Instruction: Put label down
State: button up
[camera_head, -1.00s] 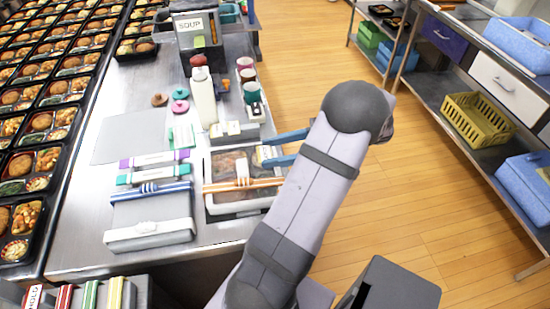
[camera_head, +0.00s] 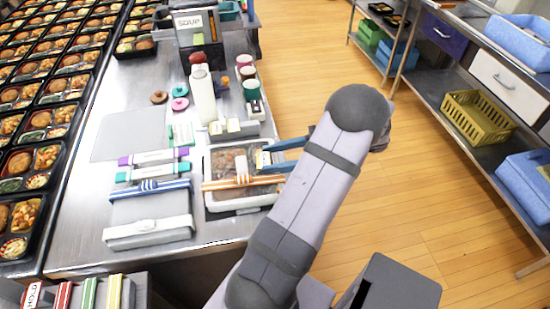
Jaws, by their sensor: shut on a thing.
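My gripper (camera_head: 272,158) has blue fingers and reaches in from the right over the bento tray. It is shut on a small white and yellow label (camera_head: 263,160) at the right part of the tray. Whether the label touches the tray lid is too small to tell. More labels (camera_head: 233,125) with white and yellow faces stand on a grey holder just behind the tray.
A grey box with a blue striped band (camera_head: 150,210) and a white band stands left of the tray. Purple (camera_head: 140,158) and teal (camera_head: 140,175) banded strips lie behind it. A white bottle (camera_head: 203,98) and several jars (camera_head: 252,90) stand farther back. A grey mat (camera_head: 125,135) is bare.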

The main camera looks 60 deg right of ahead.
jog(key=shift+s+f, duration=0.1)
jog(key=shift+f, duration=0.55)
jog(key=o, duration=1.2)
jog(key=shift+a+f, duration=0.1)
jog(key=shift+o, duration=0.2)
jog(key=shift+r+p, duration=0.7)
jog(key=shift+r, duration=0.05)
jog(key=b+v, duration=0.3)
jog(key=v, duration=0.9)
jog(key=shift+r, duration=0.15)
